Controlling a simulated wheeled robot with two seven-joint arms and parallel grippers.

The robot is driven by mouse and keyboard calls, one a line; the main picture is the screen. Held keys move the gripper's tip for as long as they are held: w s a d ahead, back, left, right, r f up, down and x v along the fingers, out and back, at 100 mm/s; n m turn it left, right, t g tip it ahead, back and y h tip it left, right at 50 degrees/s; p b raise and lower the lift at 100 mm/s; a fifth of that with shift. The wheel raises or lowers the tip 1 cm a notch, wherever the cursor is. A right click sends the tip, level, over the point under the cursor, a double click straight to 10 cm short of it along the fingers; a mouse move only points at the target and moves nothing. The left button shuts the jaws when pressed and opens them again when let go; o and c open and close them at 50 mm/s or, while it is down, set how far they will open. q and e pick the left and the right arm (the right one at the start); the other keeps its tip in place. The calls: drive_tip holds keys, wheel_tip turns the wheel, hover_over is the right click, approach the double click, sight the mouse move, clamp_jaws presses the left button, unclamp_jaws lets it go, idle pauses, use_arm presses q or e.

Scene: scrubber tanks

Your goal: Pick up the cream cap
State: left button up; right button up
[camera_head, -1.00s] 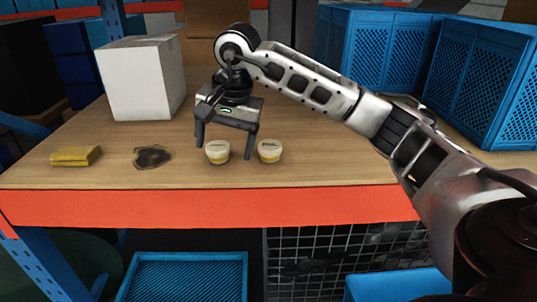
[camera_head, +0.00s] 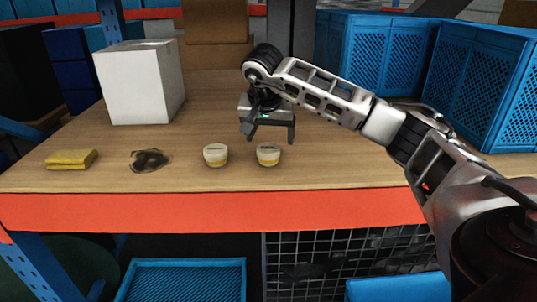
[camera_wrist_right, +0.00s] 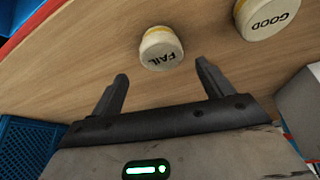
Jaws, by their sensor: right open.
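Two small round tubs with cream caps and yellow lower bands stand upright near the table's front: the left tub (camera_head: 215,155) and the right tub (camera_head: 268,155). In the right wrist view, one cream cap reads FAIL (camera_wrist_right: 161,48) and the other reads GOOD (camera_wrist_right: 267,16). My right gripper (camera_head: 269,134) is open and empty, behind and above the right tub. In the right wrist view, the FAIL cap lies ahead of the gap between the fingertips (camera_wrist_right: 162,72), apart from both. The GOOD cap is off to the right. My left gripper is not in view.
A white box (camera_head: 140,85) stands at the back left. Blue crates (camera_head: 375,58) stand at the back right. Bare tabletop surrounds the tubs.

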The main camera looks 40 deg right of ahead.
sight(269, 148)
drive_tip(key=x, duration=0.5)
drive_tip(key=shift+a+f+p, duration=0.15)
drive_tip(key=shift+a+p, duration=0.2)
drive_tip(key=c, duration=1.1)
drive_tip(key=shift+o, duration=0.2)
